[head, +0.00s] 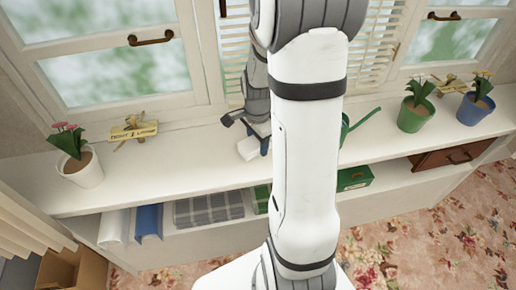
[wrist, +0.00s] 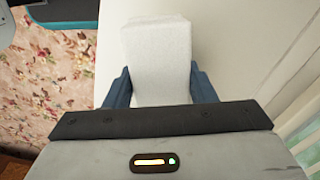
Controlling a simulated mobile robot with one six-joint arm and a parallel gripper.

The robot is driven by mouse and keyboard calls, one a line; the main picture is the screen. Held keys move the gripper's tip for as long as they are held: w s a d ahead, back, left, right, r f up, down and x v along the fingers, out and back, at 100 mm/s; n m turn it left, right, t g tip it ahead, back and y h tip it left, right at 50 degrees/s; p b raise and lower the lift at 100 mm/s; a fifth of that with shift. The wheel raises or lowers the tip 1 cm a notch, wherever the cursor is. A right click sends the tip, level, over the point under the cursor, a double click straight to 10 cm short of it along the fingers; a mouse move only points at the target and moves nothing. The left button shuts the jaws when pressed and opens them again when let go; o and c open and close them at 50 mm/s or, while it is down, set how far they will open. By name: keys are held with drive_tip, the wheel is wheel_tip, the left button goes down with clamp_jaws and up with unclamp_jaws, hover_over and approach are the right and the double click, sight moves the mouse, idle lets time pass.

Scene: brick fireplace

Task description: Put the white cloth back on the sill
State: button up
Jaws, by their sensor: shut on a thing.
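The white cloth (wrist: 157,55) is a folded white block between the two blue fingers of my gripper (wrist: 160,88) in the wrist view. My gripper is shut on it. In the head view the cloth (head: 248,148) shows as a small white block beside my gripper (head: 258,140), over the white sill (head: 150,172). My arm hides part of the sill and of the gripper. I cannot tell whether the cloth touches the sill.
A pink-flowered white pot (head: 83,170) and a wooden sign (head: 134,131) stand left on the sill. A green watering can (head: 352,127), a green pot (head: 413,115) and a blue pot (head: 474,108) stand right. Folded fabrics (head: 208,210) and a green box (head: 354,178) lie on the shelf below.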

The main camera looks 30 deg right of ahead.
sight(258, 151)
drive_tip(key=shift+s+f, duration=0.1)
drive_tip(key=shift+f, duration=1.75)
drive_tip(key=shift+f+b, duration=0.25)
drive_tip(key=shift+b, duration=0.05)
drive_tip(key=o, duration=0.9)
drive_tip(key=shift+r, duration=0.1)
drive_tip(key=shift+o, duration=0.2)
